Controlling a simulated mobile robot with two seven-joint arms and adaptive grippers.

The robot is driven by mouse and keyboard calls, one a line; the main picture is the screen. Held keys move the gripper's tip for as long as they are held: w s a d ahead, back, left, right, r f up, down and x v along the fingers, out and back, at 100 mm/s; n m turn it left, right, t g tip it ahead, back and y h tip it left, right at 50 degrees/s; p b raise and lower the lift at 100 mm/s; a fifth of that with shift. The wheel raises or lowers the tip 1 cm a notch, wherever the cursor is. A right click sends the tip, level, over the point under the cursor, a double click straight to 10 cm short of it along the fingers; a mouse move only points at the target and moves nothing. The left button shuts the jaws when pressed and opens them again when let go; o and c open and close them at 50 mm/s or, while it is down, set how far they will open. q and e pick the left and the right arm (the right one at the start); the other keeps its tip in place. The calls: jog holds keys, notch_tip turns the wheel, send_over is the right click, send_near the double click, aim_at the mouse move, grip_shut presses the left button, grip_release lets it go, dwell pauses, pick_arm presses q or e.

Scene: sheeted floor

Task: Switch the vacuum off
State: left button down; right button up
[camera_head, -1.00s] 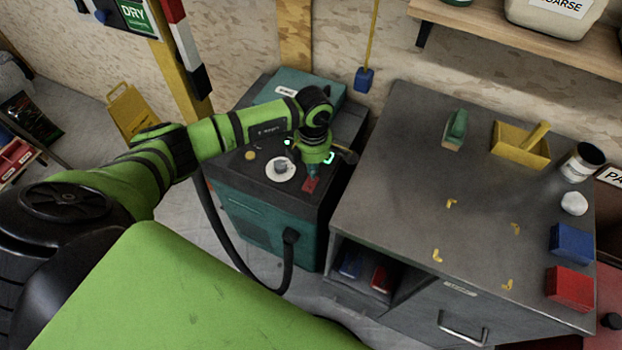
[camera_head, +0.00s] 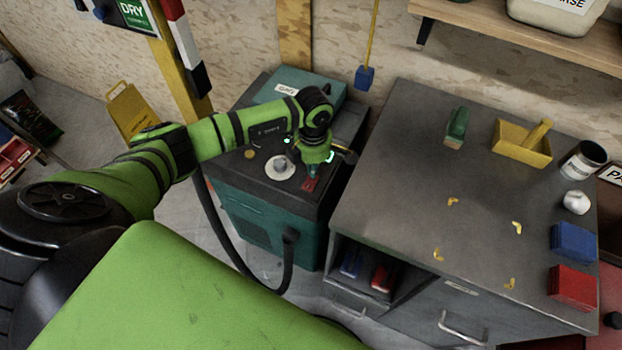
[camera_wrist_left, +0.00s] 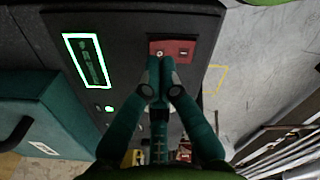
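The vacuum (camera_head: 265,215) is a teal cabinet with a dark top, standing left of the grey workbench. Its red rocker switch (camera_head: 311,185) is on the top near the right front. In the left wrist view the switch (camera_wrist_left: 187,48) shows a round mark at its left end and a bar mark at its right end. My left gripper (camera_head: 314,171) points down at the switch. In the wrist view its fingers (camera_wrist_left: 160,62) are together and empty, with the tips over the round-mark end; contact is hard to tell. A display panel (camera_wrist_left: 87,61) and a small lamp (camera_wrist_left: 109,108) glow green. My right gripper is out of view.
A black hose (camera_head: 217,232) loops down the vacuum's front. A teal box (camera_head: 300,85) sits at the back of its top. The grey workbench (camera_head: 400,180) is close on the right, with a yellow tray (camera_head: 510,152) and blocks on it.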

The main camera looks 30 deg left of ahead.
pick_arm(q)
jog(key=shift+f+b, duration=0.95)
jog(key=shift+f, duration=0.1)
jog(key=shift+r, duration=0.15)
dwell(0.3)
jog(key=shift+r+p, duration=2.5)
jog(key=shift+r, duration=0.95)
